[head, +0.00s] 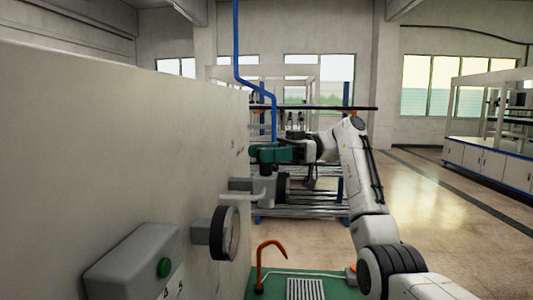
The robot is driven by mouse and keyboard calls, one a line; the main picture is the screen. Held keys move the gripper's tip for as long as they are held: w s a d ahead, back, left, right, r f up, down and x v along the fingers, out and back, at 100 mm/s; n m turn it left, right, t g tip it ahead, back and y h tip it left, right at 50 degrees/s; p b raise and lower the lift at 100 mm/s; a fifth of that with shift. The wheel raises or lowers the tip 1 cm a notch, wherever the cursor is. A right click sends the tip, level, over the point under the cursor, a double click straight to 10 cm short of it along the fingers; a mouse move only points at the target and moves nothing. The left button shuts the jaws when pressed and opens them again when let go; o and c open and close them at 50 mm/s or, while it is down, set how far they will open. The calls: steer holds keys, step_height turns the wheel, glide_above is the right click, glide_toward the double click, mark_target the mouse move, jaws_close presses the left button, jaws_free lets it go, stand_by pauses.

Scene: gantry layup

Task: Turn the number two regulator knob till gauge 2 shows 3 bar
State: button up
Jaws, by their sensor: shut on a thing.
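My gripper (298,149) reaches in from the right at the far part of the beige panel. It is shut at the teal regulator body (266,153) below a blue pipe; the part in its jaws looks like the regulator's knob, mostly hidden by the fingers. I cannot read a number on it. A round dark-rimmed gauge (225,233) stands out from the panel nearer to me, seen nearly edge-on. Its reading and number cannot be made out. Between them is a grey fitting (240,184) with a dark round end (283,187), also seen from the side.
The beige panel (110,150) fills the left side. A grey box (133,262) with a green button (163,267) juts out from it close by. An orange hook-shaped bar (260,265) rises from the green base. Open floor lies to the right.

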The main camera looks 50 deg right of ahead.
steer(key=shift+f+n+g+y, duration=0.15)
steer(key=shift+n+g+y, duration=0.15)
steer(key=shift+n+g, duration=0.55)
steer(key=o, duration=0.9)
steer(key=shift+o, duration=0.2)
